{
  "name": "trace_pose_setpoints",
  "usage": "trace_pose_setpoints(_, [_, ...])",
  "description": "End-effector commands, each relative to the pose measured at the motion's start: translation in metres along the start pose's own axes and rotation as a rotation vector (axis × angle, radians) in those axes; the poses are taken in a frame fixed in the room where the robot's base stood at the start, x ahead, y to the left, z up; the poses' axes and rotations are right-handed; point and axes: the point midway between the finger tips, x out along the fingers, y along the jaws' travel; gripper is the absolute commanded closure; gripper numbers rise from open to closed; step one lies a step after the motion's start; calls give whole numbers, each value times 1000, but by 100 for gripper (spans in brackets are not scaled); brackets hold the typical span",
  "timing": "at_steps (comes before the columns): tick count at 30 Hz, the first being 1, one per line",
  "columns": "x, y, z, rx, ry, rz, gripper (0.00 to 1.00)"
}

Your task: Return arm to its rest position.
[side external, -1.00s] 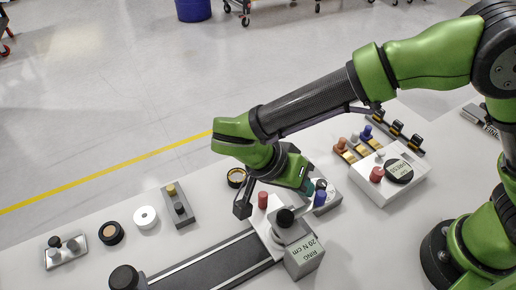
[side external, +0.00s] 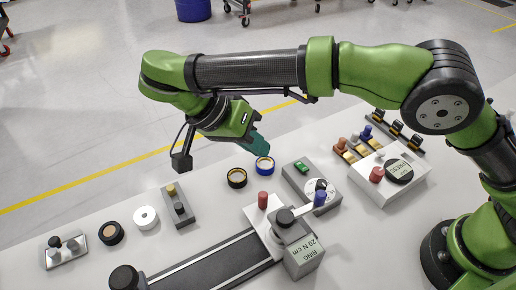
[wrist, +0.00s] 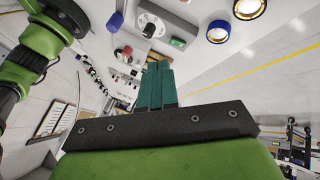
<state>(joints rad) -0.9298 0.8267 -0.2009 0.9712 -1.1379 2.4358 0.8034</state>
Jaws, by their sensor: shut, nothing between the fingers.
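My gripper (side external: 259,143) is raised above the back edge of the white table, with its teal fingers pointing down and to the right. The fingers are together and hold nothing; they also show closed in the wrist view (wrist: 159,68). Below the fingertips in the side view lie a blue-rimmed ring (side external: 264,166) and a black-rimmed ring (side external: 237,178). My gripper appears apart from everything on the table.
A grey box with a dial and green button (side external: 302,168) stands right of the rings. A white box (side external: 402,183) stands further right. Air above the table's left is clear.

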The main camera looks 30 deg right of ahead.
Motion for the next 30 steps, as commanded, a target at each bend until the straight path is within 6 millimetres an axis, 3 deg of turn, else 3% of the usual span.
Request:
trace_pose_setpoints(5, [20, -9, 0, -270, 20, -32, 100])
trace_pose_setpoints(11, [39, 10, -34, -608, -76, -174, 100])
trace_pose_setpoints(20, [63, 76, -91, -832, -179, -587, 100])
trace_pose_setpoints(30, [94, 164, -125, -683, -37, -1001, 100])
